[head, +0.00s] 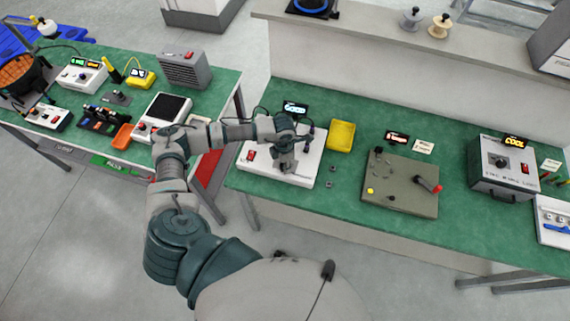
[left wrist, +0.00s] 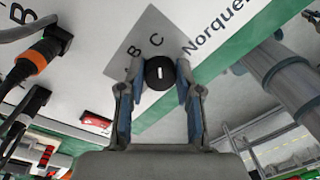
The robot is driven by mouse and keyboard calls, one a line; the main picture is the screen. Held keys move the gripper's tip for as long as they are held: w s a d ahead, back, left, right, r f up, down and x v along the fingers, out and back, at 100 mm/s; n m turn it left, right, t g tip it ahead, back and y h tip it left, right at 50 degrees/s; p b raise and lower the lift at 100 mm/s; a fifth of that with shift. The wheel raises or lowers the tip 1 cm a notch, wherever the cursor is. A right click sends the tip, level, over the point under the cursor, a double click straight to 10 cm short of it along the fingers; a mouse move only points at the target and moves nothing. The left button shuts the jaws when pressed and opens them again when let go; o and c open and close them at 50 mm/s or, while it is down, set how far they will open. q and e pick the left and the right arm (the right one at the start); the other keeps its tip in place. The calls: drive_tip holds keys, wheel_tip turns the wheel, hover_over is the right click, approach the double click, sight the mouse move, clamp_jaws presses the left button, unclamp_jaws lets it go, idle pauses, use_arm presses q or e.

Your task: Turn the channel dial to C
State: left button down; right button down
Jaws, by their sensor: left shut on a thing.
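The channel dial (left wrist: 160,73) is a round black knob with a white line, on a grey plate (left wrist: 150,38) lettered B and C. It stands between the fingertips of my left gripper (left wrist: 160,85), which is shut on it. The white line runs nearly upright in the left wrist view, roughly towards the C. Other letters on the plate are not visible. In the head view, my left gripper (head: 286,164) is over the white panel box (head: 302,172) on the green bench and hides the dial. My right gripper is not in view.
A red switch (head: 250,155) is on the box's left side. A yellow tray (head: 341,136) and a grey-green panel with a red-handled lever (head: 400,185) lie to the right. Black plugs, one with an orange band (left wrist: 38,62), are left of the dial in the wrist view.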

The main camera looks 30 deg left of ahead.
use_arm(q)
drive_tip(key=shift+w+a, duration=0.1)
drive_tip(key=c, duration=0.8)
unclamp_jaws()
drive_tip(key=r, duration=1.1)
drive_tip(key=shift+w+a+r, duration=0.2)
drive_tip(key=shift+a+r, duration=0.15)
drive_tip(key=shift+r, duration=0.05)
